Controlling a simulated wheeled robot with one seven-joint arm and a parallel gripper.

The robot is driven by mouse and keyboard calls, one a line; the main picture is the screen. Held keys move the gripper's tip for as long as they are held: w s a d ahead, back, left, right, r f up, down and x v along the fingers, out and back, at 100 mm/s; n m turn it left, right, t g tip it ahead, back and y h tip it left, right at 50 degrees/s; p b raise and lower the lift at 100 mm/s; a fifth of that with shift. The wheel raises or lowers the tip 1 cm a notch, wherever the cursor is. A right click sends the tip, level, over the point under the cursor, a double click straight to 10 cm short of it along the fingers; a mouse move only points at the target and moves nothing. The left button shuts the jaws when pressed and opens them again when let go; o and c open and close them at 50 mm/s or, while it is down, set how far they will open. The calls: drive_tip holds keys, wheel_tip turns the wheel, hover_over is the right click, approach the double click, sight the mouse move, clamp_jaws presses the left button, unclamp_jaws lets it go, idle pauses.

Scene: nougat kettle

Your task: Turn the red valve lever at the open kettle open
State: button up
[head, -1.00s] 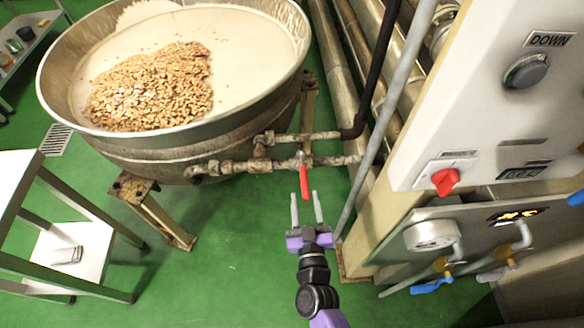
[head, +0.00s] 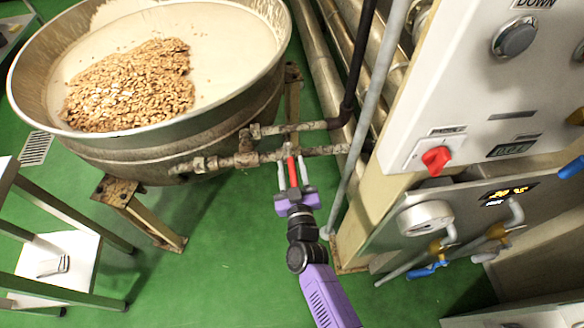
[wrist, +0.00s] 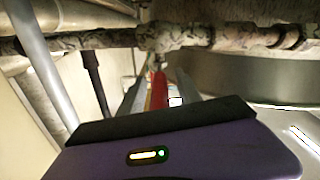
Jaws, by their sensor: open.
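The red valve lever (head: 292,171) hangs down from the rusty pipe valve beside the open kettle (head: 185,139). It also shows in the wrist view (wrist: 158,90), pointing toward my gripper. My gripper (head: 292,176) is open, with one finger on each side of the lever. I cannot tell whether either finger touches it. The kettle holds a pale mass with a heap of nuts.
Rusty pipes (head: 225,162) run from the kettle to the right, just above my gripper. A thin grey vertical pipe (head: 362,120) and a control panel (head: 465,90) stand close on the right. A white-shelved metal table (head: 65,262) is at the left. Green floor lies clear between.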

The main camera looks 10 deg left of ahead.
clamp_jaws()
idle(1.4)
